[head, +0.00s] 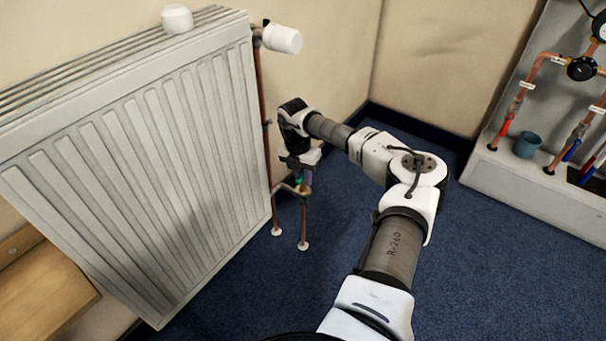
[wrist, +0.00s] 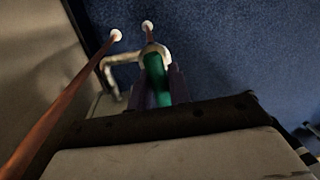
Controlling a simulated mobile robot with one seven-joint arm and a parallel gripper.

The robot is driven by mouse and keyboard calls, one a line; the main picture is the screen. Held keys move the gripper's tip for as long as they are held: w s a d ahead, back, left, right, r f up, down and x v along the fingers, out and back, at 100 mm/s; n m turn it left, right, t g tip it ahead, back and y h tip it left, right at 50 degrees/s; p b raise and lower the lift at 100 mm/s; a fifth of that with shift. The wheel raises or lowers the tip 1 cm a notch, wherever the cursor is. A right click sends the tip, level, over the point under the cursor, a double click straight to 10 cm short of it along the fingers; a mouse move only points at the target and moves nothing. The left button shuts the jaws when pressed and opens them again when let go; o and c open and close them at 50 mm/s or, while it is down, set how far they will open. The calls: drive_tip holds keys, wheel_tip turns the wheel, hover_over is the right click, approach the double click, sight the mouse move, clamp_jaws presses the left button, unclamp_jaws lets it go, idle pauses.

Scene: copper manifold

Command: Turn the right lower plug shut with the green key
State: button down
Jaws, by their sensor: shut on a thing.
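The green key (wrist: 154,78) is held upright between the fingers of my gripper (wrist: 158,90). In the head view a bit of green (head: 299,180) shows below my gripper (head: 300,172). The key's lower end meets the valve fitting (wrist: 154,50) at the radiator's lower right corner. That fitting also shows in the head view (head: 303,190), on top of a copper pipe. The plug itself is hidden under the key, so I cannot tell how far it is turned or whether the key is fully seated.
The white radiator (head: 140,150) stands close on the left. A copper pipe (wrist: 60,125) runs up beside my gripper. A white thermostat head (head: 282,38) is above. A pipe board with a blue cup (head: 527,145) stands right. The blue carpet (head: 300,290) is clear.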

drive_tip(key=shift+s+f, duration=0.1)
drive_tip(key=shift+f, duration=0.05)
drive_tip(key=shift+m+p, duration=0.6)
drive_tip(key=shift+p, duration=0.1)
drive_tip(key=shift+f+m+p, duration=0.1)
drive_tip(key=shift+m+p, duration=0.2)
drive_tip(key=shift+m, duration=0.3)
drive_tip(key=shift+m+p, duration=0.4)
drive_tip(key=shift+r+p, duration=2.05)
drive_tip(key=shift+r, duration=0.1)
